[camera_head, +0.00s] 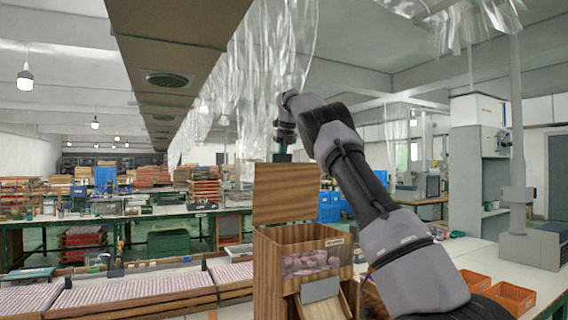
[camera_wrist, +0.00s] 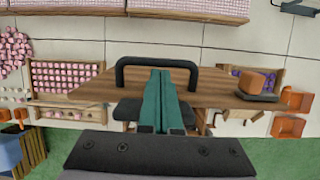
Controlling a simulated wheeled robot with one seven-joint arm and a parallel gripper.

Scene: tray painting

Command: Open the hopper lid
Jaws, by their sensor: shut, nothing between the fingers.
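The hopper (camera_head: 268,270) is a wooden box with a clear front window and pinkish pieces inside. Its lid (camera_head: 286,193) is a wooden panel standing raised, near upright, at the back of the open top. My gripper (camera_head: 282,157) is at the lid's upper edge, its fingers mostly hidden in the head view. In the wrist view, the lid (camera_wrist: 215,88) shows as a wooden board with a black loop handle (camera_wrist: 157,62). My green fingers (camera_wrist: 163,75) are shut together with nothing between them, reaching within the handle's outline. I cannot tell whether they touch it.
Trays of pink pieces (camera_head: 105,291) lie left of the hopper. Orange bins (camera_head: 511,297) stand on the white table at right. Clear plastic strips (camera_head: 262,75) hang behind my arm. Workbenches and a grey machine (camera_head: 480,150) stand farther back.

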